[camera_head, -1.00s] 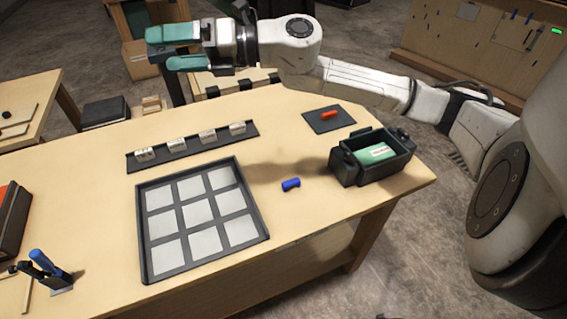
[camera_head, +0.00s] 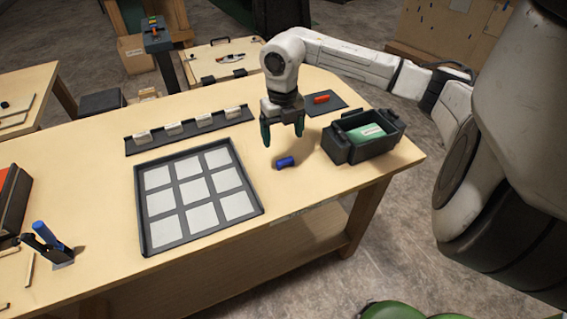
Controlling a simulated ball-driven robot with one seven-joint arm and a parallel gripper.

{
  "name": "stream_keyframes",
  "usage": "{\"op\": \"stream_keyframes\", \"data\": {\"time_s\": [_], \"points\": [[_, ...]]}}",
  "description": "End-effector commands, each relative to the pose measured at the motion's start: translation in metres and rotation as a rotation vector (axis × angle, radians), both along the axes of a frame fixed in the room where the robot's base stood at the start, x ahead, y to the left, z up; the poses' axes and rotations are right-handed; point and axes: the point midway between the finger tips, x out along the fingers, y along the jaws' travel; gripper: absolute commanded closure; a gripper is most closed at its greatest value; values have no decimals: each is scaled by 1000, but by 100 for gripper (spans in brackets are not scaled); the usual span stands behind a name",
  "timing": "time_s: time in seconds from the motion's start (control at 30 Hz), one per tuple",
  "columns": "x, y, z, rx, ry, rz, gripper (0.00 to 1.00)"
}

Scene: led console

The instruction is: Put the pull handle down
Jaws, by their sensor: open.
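My gripper (camera_head: 283,132) points down over the main table, its two green-tipped fingers apart and nothing visible between them. A small blue cylinder (camera_head: 285,162) lies on the bare tabletop just below the gripper in the picture, apart from the fingers. I cannot tell for sure which thing is the pull handle. A red piece (camera_head: 321,99) lies on a small dark mat (camera_head: 340,103) to the right of the gripper. A console post (camera_head: 155,38) with coloured parts on top stands behind the table.
A dark tray with pale squares (camera_head: 146,235) lies left of the gripper, with a rack of white blocks (camera_head: 135,150) behind it. A dark bin (camera_head: 340,150) holding a green box (camera_head: 366,132) stands right. A tool holder (camera_head: 60,262) is front left.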

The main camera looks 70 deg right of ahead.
Motion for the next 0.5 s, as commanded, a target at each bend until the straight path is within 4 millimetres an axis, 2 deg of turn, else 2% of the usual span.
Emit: {"op": "stream_keyframes", "data": {"time_s": [0.13, 0.37, 0.5], "points": [[0, 1, -22, 3, -1, -1, 15], [-1, 1, -38, 3, -2, 1, 15], [-5, 4, -54, 8, -3, 0, 15]]}}
